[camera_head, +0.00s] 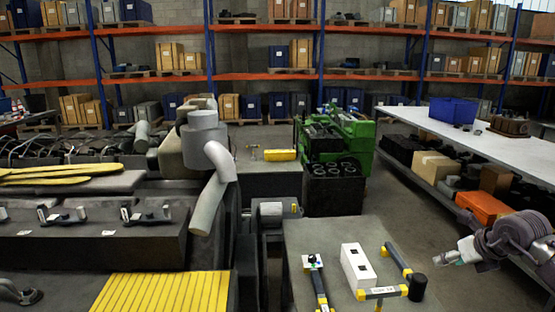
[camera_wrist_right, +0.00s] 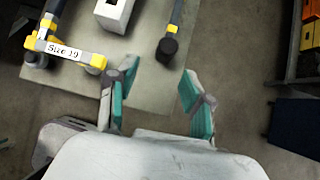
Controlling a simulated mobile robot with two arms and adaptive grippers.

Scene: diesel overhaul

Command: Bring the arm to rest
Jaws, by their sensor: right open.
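My right arm comes in from the right edge in the head view. Its gripper (camera_head: 455,257) is to the right of the grey work table (camera_head: 300,240) and points left toward it. In the right wrist view the two teal-padded fingers (camera_wrist_right: 156,90) stand well apart with nothing between them. Below them are the table edge and the floor, so the gripper is empty and clear of the tools. My left gripper is in neither view.
The table holds a white box (camera_head: 357,266), a yellow-and-grey tool labelled Size 19 (camera_wrist_right: 65,50) and a black-ended tool (camera_wrist_right: 167,47). A large engine (camera_head: 110,245) fills the left. A long white bench (camera_head: 470,135) stands at right, with floor (camera_head: 400,205) between.

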